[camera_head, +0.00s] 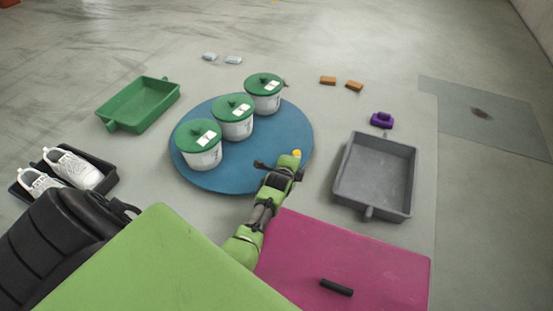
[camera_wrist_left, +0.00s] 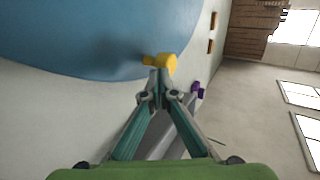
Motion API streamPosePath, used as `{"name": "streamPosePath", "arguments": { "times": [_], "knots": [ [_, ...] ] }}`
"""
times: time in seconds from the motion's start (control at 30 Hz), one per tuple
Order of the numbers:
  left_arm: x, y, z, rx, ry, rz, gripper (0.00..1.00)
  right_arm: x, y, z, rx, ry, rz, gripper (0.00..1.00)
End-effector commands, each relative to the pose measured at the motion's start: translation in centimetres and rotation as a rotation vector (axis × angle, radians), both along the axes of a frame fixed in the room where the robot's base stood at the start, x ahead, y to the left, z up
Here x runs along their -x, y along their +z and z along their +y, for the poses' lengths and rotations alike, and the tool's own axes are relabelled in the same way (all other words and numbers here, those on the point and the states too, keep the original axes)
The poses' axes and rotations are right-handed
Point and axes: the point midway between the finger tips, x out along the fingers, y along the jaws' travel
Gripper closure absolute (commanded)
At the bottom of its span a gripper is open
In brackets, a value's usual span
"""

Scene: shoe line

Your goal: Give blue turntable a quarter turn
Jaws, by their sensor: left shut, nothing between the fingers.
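The round blue turntable (camera_head: 225,180) lies at the middle of the head view, with three white tubs with green lids standing on it in a diagonal row. A yellow knob (camera_head: 297,154) is at its right front edge; it also shows in the left wrist view (camera_wrist_left: 168,63). My left gripper (camera_head: 288,165) is right at the knob, its fingertips (camera_wrist_left: 160,80) together and empty. In the wrist view the tips overlap the knob's near side; I cannot tell whether they touch it. My right gripper is not in view.
A grey tray (camera_head: 345,190) stands right of the turntable, with a purple item (camera_head: 382,120) behind it. A green tray (camera_head: 105,113) is at the left, above white shoes (camera_head: 75,168) in a black tray. A magenta surface (camera_head: 390,265) with a black bar is at the front right.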

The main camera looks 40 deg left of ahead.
Motion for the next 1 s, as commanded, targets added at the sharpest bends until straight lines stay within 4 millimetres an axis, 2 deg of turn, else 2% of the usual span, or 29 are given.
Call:
{"name": "streamPosePath", "arguments": {
  "times": [0.03, 0.2, 0.5, 1.0],
  "knots": [
    [-0.9, -0.2, 0.0, -0.001, 0.000, -0.003, 1.00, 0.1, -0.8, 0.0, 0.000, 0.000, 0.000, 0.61],
    [-2.9, -0.2, -0.1, -0.003, -0.001, -0.002, 1.00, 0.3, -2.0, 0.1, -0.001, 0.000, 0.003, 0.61],
    [-5.2, -0.1, 0.0, -0.002, 0.000, -0.002, 1.00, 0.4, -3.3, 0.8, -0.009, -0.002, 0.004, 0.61],
    [-6.1, 0.1, -0.1, 0.000, 0.000, -0.001, 1.00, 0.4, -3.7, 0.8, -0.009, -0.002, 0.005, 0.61]
  ]
}}
